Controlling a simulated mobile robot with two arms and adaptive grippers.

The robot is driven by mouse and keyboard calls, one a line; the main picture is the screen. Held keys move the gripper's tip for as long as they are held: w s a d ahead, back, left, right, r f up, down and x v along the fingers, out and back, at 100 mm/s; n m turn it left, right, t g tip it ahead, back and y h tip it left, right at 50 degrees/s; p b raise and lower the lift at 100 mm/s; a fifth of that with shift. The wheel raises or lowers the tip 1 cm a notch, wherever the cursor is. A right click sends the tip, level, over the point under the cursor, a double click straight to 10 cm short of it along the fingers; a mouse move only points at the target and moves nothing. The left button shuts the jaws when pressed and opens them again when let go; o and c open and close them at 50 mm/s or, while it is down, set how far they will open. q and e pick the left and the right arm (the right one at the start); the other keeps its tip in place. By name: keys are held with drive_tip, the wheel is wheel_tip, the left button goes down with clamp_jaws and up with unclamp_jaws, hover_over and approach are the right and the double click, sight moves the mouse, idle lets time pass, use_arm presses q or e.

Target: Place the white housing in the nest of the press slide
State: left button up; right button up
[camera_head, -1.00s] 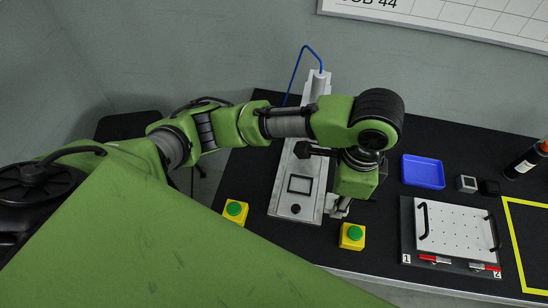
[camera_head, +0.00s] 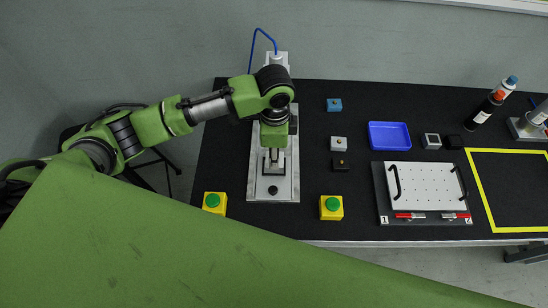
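The press slide (camera_head: 287,187) is a long grey metal plate with a dark round knob near its front end. My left gripper (camera_head: 273,160) points down over the slide, at the nest just behind that knob. The gripper and arm cover most of the nest. Pale surfaces show between and around the fingertips. I cannot tell whether they are fingers, nest or a held white housing. A pale grey-white block (camera_head: 338,143) with a small dark spot stands on the table right of the slide. I cannot tell whether it is the white housing. My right gripper is not in view.
A blue block (camera_head: 334,105) and a dark block (camera_head: 340,164) stand in line with the pale one. Yellow boxes with green buttons flank the slide's front, left (camera_head: 214,203) and right (camera_head: 331,208). A blue tray (camera_head: 389,136) and a white perforated plate (camera_head: 428,187) lie further right.

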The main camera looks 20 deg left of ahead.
use_arm(q)
wheel_tip(320, 180, down, 2)
drive_tip(key=shift+a+f+p, duration=0.15)
drive_tip(key=shift+f+p, duration=0.05)
drive_tip(key=shift+p, duration=0.2)
drive_tip(key=shift+f, duration=0.3)
drive_tip(key=shift+f, duration=0.15)
drive_tip(key=o, duration=1.1)
drive_tip(key=shift+r, duration=0.2)
wheel_tip(320, 180, up, 12)
drive_tip(key=shift+f+b, duration=0.1)
drive_tip(key=shift+b, duration=0.55)
